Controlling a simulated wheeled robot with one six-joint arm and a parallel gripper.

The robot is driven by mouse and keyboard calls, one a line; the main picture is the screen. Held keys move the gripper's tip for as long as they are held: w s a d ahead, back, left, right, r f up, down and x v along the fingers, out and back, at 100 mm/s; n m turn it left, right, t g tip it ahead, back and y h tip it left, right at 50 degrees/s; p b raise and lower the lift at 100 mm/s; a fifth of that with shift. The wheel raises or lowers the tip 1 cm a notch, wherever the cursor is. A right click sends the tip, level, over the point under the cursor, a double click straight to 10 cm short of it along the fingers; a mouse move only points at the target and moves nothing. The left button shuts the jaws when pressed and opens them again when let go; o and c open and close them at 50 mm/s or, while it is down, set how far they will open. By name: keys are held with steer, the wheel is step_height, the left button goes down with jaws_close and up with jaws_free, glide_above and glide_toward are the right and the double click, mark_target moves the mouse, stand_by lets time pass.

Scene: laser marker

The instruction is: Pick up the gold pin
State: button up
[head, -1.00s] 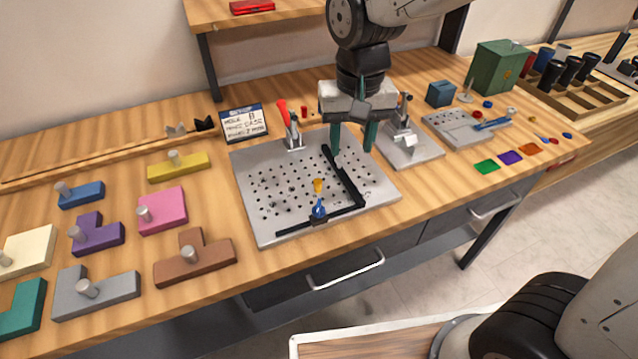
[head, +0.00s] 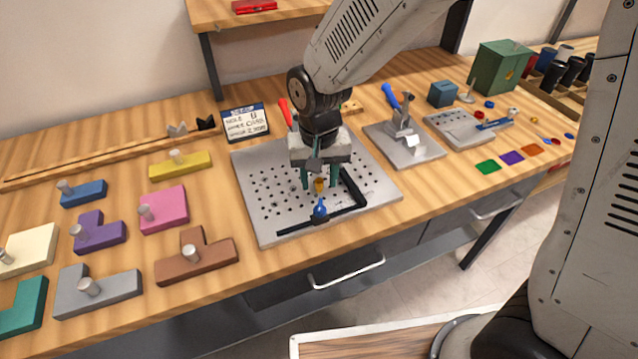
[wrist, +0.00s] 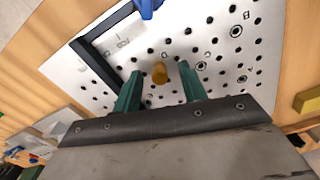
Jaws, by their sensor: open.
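The gold pin (head: 319,185) stands on the perforated metal plate (head: 262,222), just behind the blue clamp piece (head: 320,211). In the wrist view the gold pin (wrist: 159,73) shows between and a little beyond the two green fingertips. My gripper (head: 320,180) points down over the plate, with its fingers to either side of the pin in the picture. My gripper (wrist: 158,80) is open and empty; neither finger appears to touch the pin. I cannot tell the exact height of the fingertips above the plate.
A black L-shaped fence (head: 352,188) lies on the plate at the right and front of the pin. A red-handled clamp (head: 285,112) stands at the plate's back edge. A blue-handled clamp fixture (head: 403,130) is to the right. Coloured blocks lie at the left.

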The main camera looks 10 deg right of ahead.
mark_target(319, 181)
jaws_close()
step_height(319, 181, up, 10)
stand_by(0.6)
